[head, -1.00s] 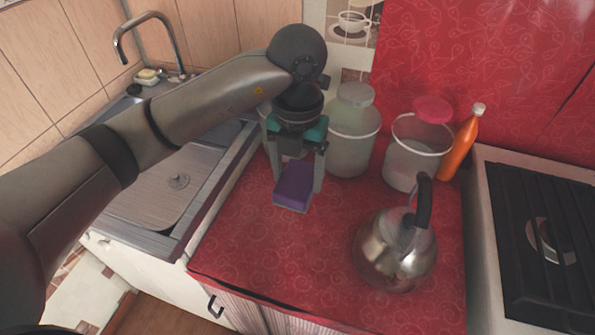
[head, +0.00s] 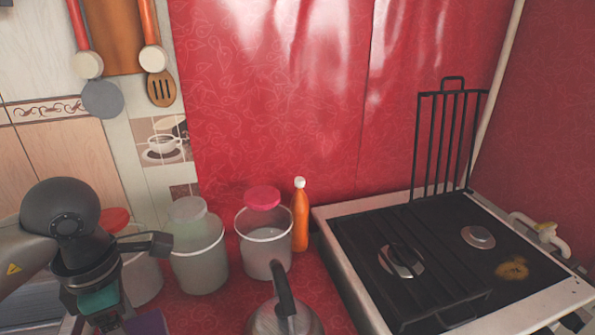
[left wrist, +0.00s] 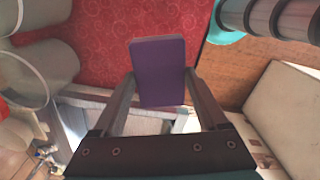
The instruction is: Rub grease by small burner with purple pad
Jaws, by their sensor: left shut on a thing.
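My left gripper (head: 112,318) is at the lower left of the head view, shut on the purple pad (head: 148,322), which is partly cut off by the bottom edge. In the left wrist view the pad (left wrist: 158,70) sits between the two fingers. The small burner (head: 478,237) is on the right of the black stove top. A yellow-brown grease spot (head: 512,268) lies just in front and to the right of it. Gripper and pad are far left of the grease, beyond the jars and kettle. My right gripper is not in view.
Jars (head: 200,258) and an orange bottle (head: 300,215) line the back of the red counter. The kettle (head: 284,318) stands in front, beside the stove. One grate (head: 450,130) is raised upright; another lies over the large burner (head: 401,260).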

